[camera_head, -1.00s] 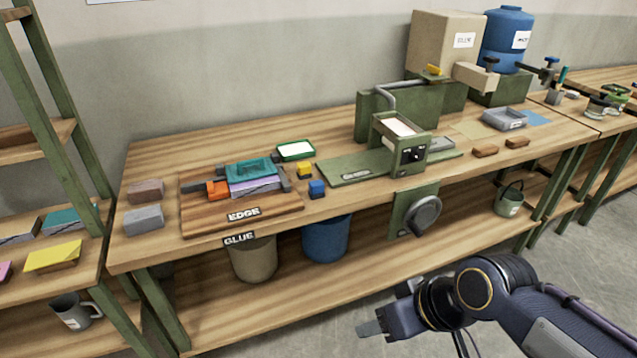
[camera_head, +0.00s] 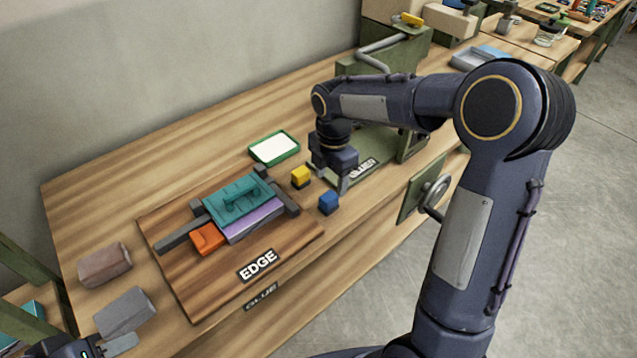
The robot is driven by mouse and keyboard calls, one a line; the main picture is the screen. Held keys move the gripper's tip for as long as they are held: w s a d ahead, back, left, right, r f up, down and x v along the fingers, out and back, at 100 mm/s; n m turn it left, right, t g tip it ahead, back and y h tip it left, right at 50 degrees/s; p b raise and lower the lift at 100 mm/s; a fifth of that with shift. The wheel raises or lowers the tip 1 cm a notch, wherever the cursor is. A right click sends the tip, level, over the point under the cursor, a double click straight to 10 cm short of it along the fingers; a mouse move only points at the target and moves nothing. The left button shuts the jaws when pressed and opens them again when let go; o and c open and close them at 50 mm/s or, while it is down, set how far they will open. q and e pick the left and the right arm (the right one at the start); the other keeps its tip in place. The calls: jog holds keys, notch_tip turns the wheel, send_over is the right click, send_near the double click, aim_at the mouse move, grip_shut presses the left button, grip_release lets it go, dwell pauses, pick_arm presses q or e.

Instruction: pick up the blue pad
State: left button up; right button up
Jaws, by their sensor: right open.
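The blue pad (camera_head: 329,202), a small block with a dark base, sits on the bench top just right of the wooden board, close to the front edge. My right gripper (camera_head: 338,180) is open and empty, pointing down just behind and above the blue pad. I cannot tell how far above the bench its fingertips are. My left gripper (camera_head: 112,346) shows only in part at the bottom left corner, near a grey block; whether it is open or shut is not clear.
A yellow pad (camera_head: 300,176) stands behind the blue one. The wooden board (camera_head: 205,297) holds teal and purple stacks and an orange piece (camera_head: 208,239). A green-rimmed tray (camera_head: 274,148) lies behind. A green press (camera_head: 380,152) is close right. Grey (camera_head: 124,312) and brown (camera_head: 104,264) blocks lie left.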

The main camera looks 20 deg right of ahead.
aim_at(329, 196)
jog(key=shift+w+a+f, duration=0.1)
jog(key=shift+w+f, duration=0.2)
jog(key=shift+w, duration=0.1)
jog(key=shift+f, duration=0.4)
jog(key=f, duration=0.2)
jog(key=f+p, duration=0.1)
jog(key=f, duration=0.3)
jog(key=shift+s+f, duration=0.35)
jog(key=shift+a, duration=0.1)
jog(key=c, duration=1.1)
